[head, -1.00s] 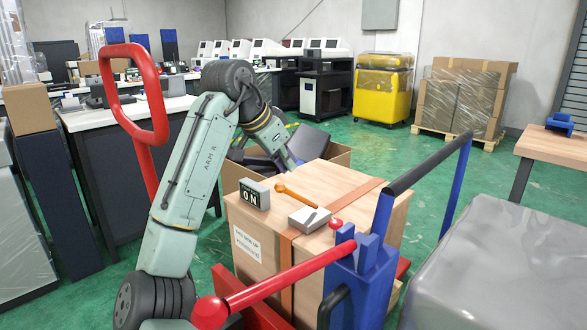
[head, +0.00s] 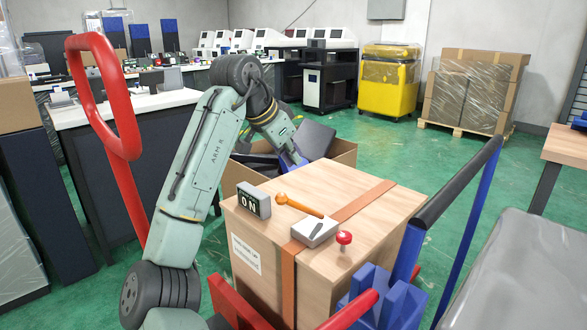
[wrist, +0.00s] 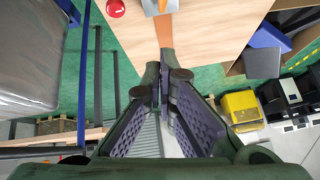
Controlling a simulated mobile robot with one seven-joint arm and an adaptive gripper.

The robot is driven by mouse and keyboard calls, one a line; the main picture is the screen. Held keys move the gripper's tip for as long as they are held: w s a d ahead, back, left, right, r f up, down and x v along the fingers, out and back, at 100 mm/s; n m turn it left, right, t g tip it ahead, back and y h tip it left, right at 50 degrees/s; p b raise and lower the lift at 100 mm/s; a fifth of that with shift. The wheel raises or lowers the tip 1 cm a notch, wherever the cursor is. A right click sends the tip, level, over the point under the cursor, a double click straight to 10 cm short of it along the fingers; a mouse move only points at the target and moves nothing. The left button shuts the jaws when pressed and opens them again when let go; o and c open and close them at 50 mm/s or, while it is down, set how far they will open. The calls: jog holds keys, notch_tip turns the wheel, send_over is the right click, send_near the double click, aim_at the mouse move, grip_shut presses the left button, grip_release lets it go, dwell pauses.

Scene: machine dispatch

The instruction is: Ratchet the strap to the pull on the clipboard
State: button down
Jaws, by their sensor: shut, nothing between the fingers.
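An orange-brown strap (head: 352,209) runs over the top and down the front of a wooden crate (head: 390,207). A grey ratchet box (head: 314,230) sits on the strap, and an orange lever (head: 300,206) lies beside it. In the wrist view the strap (wrist: 164,30) leads down toward my gripper (wrist: 163,85), which is shut and empty beyond the crate's edge. I cannot make out a clipboard.
A red knob (head: 344,238) stands on the crate's right side. An open carton (head: 345,153) with dark items is behind the crate. Red (head: 105,95) and blue (head: 470,205) cart handles rise near me. A grey wrapped load (head: 530,265) is at right.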

notch_tip(320, 180, down, 10)
jog(key=w+d, duration=0.1)
jog(key=w, duration=0.1)
jog(key=shift+w, duration=0.4)
jog(key=s+a+f+t+h+b, duration=0.2)
jog(key=f+t+h+b, duration=0.1)
jog(key=f+b, duration=0.3)
jog(key=s+a+f+t+h+b, duration=0.2)
jog(key=f+b, duration=0.4)
jog(key=b, duration=0.3)
jog(key=shift+s+a+t+h, duration=0.4)
jog(key=shift+s+a+t, duration=0.1)
jog(key=shift+t, duration=0.1)
jog(key=shift+f, duration=0.15)
